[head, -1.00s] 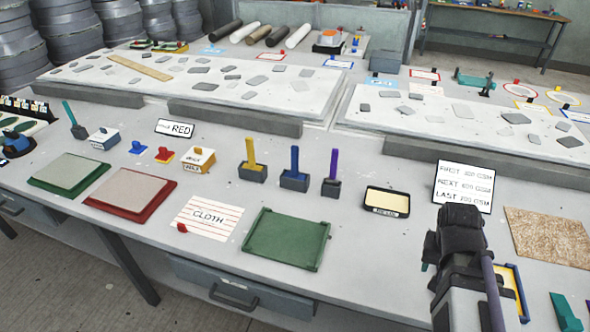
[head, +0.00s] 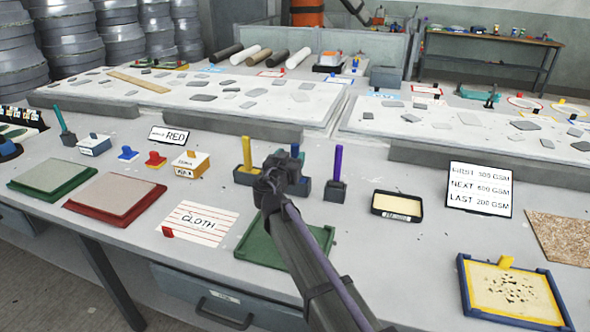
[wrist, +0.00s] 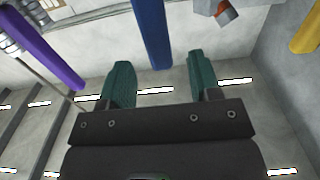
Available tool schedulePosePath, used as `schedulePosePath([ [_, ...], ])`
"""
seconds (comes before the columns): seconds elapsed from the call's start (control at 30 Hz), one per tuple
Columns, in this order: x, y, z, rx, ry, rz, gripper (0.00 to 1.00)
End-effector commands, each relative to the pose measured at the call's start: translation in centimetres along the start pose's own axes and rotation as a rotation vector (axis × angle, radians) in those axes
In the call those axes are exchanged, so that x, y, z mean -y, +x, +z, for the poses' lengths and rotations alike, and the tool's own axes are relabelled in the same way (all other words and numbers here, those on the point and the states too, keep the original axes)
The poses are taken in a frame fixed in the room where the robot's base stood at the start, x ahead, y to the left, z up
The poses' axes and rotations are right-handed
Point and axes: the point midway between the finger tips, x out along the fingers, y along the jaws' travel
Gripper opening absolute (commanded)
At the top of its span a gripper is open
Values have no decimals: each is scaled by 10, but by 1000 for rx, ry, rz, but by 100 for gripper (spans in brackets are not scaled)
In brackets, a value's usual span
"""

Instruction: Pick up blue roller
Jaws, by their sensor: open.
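The blue roller (head: 295,151) stands upright in a dark block on the table, mostly hidden behind my gripper (head: 282,176) in the head view. In the wrist view its blue handle (wrist: 152,32) rises from the top of the picture, in the gap between my two teal fingers (wrist: 159,62). The fingers are apart and not touching it. A yellow roller (head: 247,153) stands to its left and a purple roller (head: 338,164) to its right in the head view.
A green tray (head: 262,250) lies in front of the rollers, under my arm. A cloth card (head: 196,222) lies to its left and a shallow dark tray (head: 397,206) stands to the right. White boards with flat pieces fill the table behind.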

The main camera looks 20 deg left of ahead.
Motion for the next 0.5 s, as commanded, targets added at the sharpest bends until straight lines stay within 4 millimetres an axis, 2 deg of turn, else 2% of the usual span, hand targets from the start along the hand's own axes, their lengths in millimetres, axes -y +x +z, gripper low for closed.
schedulePosePath([
  [0.03,0,8,0,0,0,1,57],
  [0.23,0,17,-1,1,0,2,57],
  [0.4,1,50,-3,1,0,3,57],
  [0.5,0,60,-3,1,0,2,57],
])
